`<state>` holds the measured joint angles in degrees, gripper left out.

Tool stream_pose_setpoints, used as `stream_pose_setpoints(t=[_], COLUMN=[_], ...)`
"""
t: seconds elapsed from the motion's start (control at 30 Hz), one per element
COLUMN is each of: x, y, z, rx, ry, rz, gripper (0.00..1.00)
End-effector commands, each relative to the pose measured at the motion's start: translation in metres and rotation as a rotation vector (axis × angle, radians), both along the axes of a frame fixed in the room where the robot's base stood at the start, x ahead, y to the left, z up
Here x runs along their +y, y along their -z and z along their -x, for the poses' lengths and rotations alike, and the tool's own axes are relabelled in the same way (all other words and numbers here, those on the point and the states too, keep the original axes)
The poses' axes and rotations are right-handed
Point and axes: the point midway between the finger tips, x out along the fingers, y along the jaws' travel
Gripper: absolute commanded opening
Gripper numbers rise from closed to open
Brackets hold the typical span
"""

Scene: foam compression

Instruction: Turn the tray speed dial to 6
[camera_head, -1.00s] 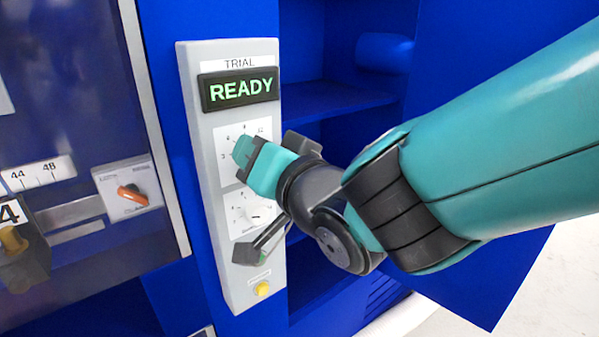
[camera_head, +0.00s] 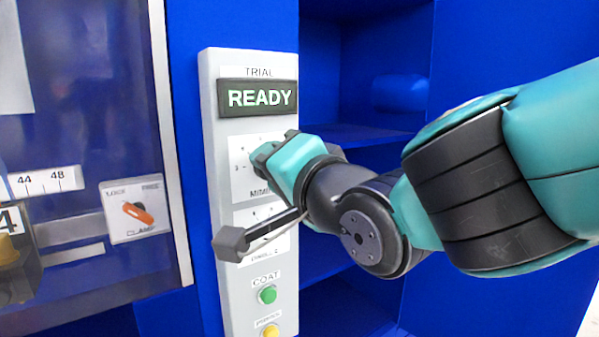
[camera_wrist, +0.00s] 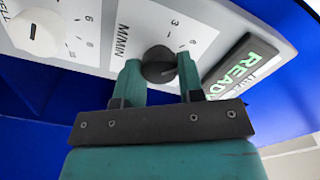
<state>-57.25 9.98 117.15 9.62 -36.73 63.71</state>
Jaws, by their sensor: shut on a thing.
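The speed dial (camera_wrist: 159,66) is a dark round knob on a white plate marked M/MIN, with printed numbers 3 and 6 showing in the wrist view. My gripper (camera_wrist: 160,75) is shut on this dial, one teal finger on each side of it. In the head view my gripper (camera_head: 268,158) is at the upper dial plate (camera_head: 240,176) under the READY display, and my gripper and wrist hide the knob there. Where the dial's pointer stands cannot be told.
A second dial (camera_wrist: 36,33), pale, sits beside it in the wrist view. The READY display (camera_head: 258,97) is above. A green COAT button (camera_head: 267,294) and a yellow button (camera_head: 270,331) are below. An orange clamp knob (camera_head: 137,212) is at the left. Open blue shelves lie to the right.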

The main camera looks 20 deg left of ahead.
Motion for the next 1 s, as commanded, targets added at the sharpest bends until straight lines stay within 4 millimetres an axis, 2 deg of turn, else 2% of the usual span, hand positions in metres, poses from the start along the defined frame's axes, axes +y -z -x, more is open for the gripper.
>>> stream_pose_setpoints(t=[0.17,0.2,0.3,0.67,0.87,1.0], x=[-0.001,-0.001,-0.001,-0.003,-0.027,-0.055], y=[0.000,0.000,0.000,0.000,0.002,0.002], z=[-0.001,-0.001,-0.001,0.003,0.024,0.048], rx=[-0.001,-0.002,-0.002,-0.002,-0.003,-0.003], ry=[0.004,0.004,0.004,0.001,-0.002,-0.001], rz=[0.001,0.002,0.002,0.001,-0.001,-0.002], gripper=[0.12,0.38,0.60,0.61,0.61,0.61])
